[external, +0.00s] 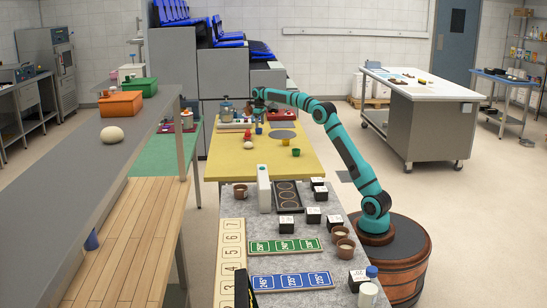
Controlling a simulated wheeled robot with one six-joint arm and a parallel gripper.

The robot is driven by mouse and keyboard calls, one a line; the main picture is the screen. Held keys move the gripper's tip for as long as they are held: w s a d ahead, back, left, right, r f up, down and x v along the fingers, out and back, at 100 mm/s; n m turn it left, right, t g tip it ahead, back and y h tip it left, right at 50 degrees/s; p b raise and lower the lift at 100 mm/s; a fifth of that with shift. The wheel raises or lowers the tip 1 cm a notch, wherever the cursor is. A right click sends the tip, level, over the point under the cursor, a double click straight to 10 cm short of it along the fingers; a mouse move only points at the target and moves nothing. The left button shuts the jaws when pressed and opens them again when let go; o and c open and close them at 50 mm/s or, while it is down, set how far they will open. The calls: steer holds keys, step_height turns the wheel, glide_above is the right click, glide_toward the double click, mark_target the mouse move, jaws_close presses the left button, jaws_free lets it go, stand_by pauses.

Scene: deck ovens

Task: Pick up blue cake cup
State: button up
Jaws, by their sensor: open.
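A small blue cup (259,129) stands on the yellow table (225,165) toward its far end. A red piece (247,136) is just left of it, and a green cup (295,152) is nearer and to the right. Another blue cup-like piece (91,240) shows at the edge of the grey shelf on the left, partly hidden. I cannot tell which blue one is the cake cup. My gripper (257,98) is at the far end of my outstretched teal arm, open, above the back of the yellow table. It appears small, and its fingers are hard to make out.
A grey speckled counter (235,200) with brown cups, black-and-white boxes, and green (285,247) and blue (292,281) number strips lies in front. A white upright block (264,188) stands there. The shelf (60,170) bounds the left. The yellow table's near part is mostly clear.

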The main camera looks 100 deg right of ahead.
mark_target(259, 131)
steer(key=shift+w+f, duration=0.2)
steer(key=shift+f, duration=1.05)
steer(key=shift+w+f, duration=0.2)
steer(key=shift+f, duration=1.05)
steer(key=c, duration=1)
